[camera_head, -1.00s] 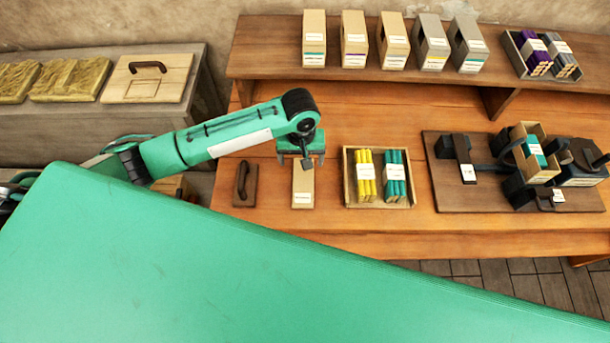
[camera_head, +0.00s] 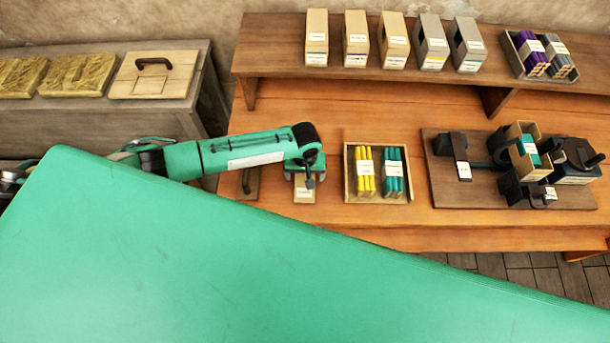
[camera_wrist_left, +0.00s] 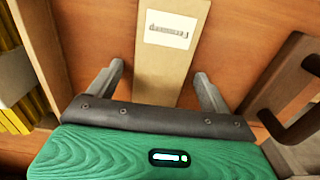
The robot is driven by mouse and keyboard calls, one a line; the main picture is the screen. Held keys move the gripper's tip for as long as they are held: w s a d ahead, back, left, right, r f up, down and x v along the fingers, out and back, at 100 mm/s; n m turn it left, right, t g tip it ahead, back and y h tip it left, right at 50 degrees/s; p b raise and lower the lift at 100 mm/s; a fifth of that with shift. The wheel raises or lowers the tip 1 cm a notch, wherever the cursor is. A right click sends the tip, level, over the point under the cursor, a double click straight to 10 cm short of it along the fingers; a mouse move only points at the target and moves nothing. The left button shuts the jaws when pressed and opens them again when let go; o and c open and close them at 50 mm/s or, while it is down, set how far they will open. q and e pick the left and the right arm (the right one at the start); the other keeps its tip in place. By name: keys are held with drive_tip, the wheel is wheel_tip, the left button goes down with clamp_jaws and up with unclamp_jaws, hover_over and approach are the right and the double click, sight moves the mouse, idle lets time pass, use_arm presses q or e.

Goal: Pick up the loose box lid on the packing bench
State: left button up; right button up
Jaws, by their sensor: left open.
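The loose box lid (camera_head: 304,196) is a narrow tan piece with a white label, lying on the packing bench (camera_head: 300,118). In the head view my left gripper (camera_head: 305,175) is over it and hides its upper part. In the left wrist view the lid (camera_wrist_left: 172,60) runs between the two grey fingers of my left gripper (camera_wrist_left: 158,82). One finger is on each side, with a visible gap to the lid's edges. The gripper is open and holds nothing. I cannot tell how far the fingertips are above the bench. My right gripper is not in view.
A dark wooden board with a handle (camera_wrist_left: 285,85) lies close beside the lid. A tray (camera_head: 376,199) of yellow and teal bundles is on the other side. A press on a dark board (camera_head: 440,185) stands farther right. Several boxes (camera_head: 355,38) line the raised shelf.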

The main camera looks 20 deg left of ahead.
use_arm(q)
drive_tip(key=c, duration=1.1)
drive_tip(key=shift+r, duration=0.1)
